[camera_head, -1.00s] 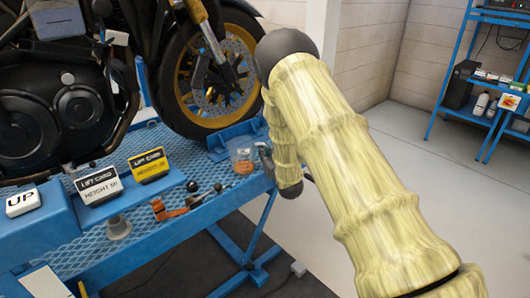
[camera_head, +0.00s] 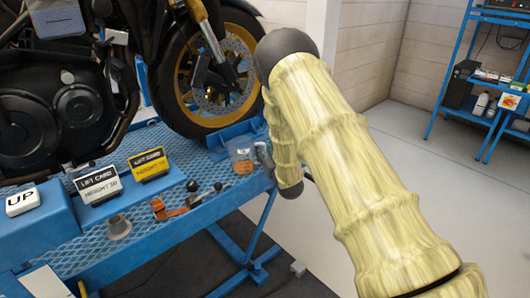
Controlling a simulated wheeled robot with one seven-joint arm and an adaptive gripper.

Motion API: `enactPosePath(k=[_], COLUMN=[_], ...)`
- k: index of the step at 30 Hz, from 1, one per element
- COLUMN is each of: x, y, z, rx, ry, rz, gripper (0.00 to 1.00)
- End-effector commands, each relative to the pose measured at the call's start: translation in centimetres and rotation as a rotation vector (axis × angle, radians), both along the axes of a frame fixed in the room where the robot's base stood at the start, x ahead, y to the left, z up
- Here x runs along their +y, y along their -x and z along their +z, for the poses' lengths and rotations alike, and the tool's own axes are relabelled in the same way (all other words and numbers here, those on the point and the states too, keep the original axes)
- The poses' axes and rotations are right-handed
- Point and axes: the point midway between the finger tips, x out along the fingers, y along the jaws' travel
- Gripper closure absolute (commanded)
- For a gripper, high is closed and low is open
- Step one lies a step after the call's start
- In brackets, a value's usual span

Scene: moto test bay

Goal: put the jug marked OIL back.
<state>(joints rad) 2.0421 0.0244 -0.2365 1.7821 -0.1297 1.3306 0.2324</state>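A small clear container (camera_head: 242,162) with orange-brown contents stands near the right end of the blue lift table, below the front wheel. It may be the jug, but I can read no OIL marking on it. A grey part of my gripper (camera_head: 264,158) shows just right of the container, at the table's edge. My sleeved arm hides most of the gripper. I cannot see its fingertips, or whether it touches the container.
A blue shelf (camera_head: 457,50) holding white bottles (camera_head: 481,103) stands back right. Floor between is clear.

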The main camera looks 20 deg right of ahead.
Motion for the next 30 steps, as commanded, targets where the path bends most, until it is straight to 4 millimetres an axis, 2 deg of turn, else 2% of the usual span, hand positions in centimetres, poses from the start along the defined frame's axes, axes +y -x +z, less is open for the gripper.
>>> enactPosePath(k=[5, 18, 24, 30], x=[-0.1, -0.1, -0.1, -0.1], y=[1.8, 9.4, 11.3, 11.8], z=[0.0, -0.1, -0.1, 0.0], rx=[0.002, 0.002, 0.0, -0.001], ry=[-0.001, -0.002, -0.001, -0.001], rz=[-0.001, -0.001, -0.001, -0.001], gripper=[0.65, 0.65, 0.65, 0.65])
